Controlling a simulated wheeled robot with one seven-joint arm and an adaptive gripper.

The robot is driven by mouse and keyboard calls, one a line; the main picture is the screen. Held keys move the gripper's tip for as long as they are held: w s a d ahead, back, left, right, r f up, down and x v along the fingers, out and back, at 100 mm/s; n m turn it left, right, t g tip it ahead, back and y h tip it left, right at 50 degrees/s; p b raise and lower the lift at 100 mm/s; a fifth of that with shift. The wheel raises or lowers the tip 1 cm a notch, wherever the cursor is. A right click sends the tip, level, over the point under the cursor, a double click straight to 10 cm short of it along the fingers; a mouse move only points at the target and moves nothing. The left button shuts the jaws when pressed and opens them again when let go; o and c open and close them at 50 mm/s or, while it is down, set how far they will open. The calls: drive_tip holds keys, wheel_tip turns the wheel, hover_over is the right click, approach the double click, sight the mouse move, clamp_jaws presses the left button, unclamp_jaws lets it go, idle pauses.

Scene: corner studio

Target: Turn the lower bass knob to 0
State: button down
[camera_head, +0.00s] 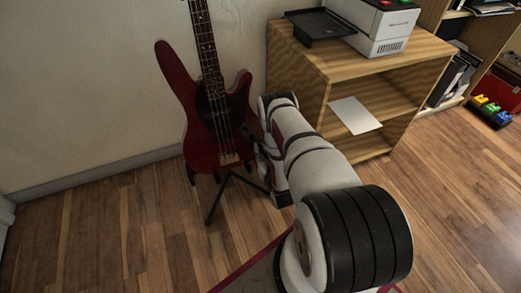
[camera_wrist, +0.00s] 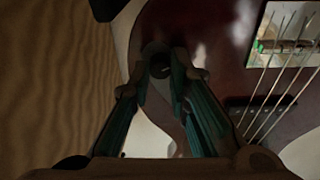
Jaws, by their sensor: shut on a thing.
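The dark red bass (camera_head: 207,125) leans upright on a stand against the wall. Its glossy body (camera_wrist: 212,35) also shows in the wrist view, with the strings and bridge on the right. My gripper (camera_wrist: 160,66) is at the edge region of the body, its two fingers shut on a small dark round knob (camera_wrist: 157,50). The fingertips hide the sides of the knob, and I cannot read any mark or setting on it. No second knob shows clearly. In the head view my arm hides the gripper and the knob at the bass's lower right.
A wooden shelf unit (camera_head: 390,68) stands close to the right of the bass, with a printer (camera_head: 385,25) on top and a white sheet (camera_head: 354,115) inside. The black stand (camera_head: 216,205) has legs on the floor. The wooden floor at left is clear.

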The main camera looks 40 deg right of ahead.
drive_tip(key=shift+n+y, duration=0.4)
drive_tip(key=shift+n, duration=1.4)
drive_tip(key=c, duration=1.5)
unclamp_jaws()
wheel_tip(320, 180, up, 10)
